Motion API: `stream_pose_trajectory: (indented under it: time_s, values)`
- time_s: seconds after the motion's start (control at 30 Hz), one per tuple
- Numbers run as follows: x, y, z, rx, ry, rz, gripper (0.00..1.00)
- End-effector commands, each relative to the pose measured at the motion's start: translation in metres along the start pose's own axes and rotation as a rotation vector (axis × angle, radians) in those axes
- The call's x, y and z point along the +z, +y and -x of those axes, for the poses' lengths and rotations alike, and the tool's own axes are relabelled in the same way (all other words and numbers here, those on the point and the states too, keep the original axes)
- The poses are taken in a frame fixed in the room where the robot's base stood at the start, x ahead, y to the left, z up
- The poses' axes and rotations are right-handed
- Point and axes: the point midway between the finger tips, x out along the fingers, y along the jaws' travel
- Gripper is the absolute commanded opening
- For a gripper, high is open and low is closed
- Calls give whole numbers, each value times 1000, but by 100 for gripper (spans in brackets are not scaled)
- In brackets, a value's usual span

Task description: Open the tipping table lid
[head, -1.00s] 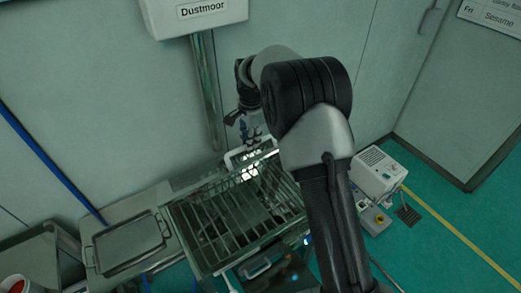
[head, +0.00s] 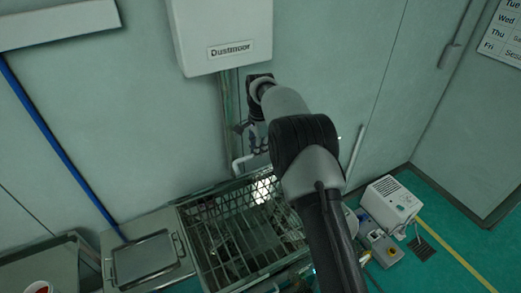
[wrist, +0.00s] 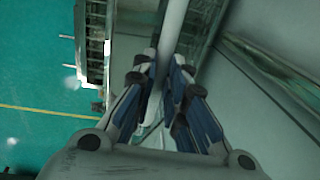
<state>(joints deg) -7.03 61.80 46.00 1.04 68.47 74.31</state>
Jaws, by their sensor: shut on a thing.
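The tipping table (head: 195,270) stands below the wall, with a metal grid of bars (head: 240,235) across its top. A white handle bar (head: 238,168) shows at its far side, just below my gripper (head: 258,145). In the wrist view, my gripper (wrist: 158,72) is shut on this pale bar (wrist: 172,30), which runs between the dark-tipped fingers. My arm hides the table's right side and part of its far edge. How far the lid stands open cannot be told clearly.
A wall box labelled Dustmoor (head: 222,35) hangs close above my gripper, with a vertical pipe (head: 229,120) below it. A metal tray (head: 145,257) is to the left. A white control unit (head: 391,200) stands on the floor at right.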

Motion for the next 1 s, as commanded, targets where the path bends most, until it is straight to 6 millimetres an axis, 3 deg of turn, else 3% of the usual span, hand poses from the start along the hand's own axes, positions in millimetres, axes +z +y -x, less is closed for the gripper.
stream_pose_trajectory:
  time_s: [0.03, 0.17, 0.2, 0.5, 0.83, 1.0]
  values:
    - [6, 0, -14, 1, -7, 7, 0]
    - [6, 0, -14, 2, -7, 8, 0]
    - [6, 0, -14, 2, -7, 8, 14]
    - [3, 0, -11, 0, -4, 4, 34]
    - [1, 0, -7, -1, -1, 2, 35]
    - [1, 0, 11, -3, -1, 1, 35]
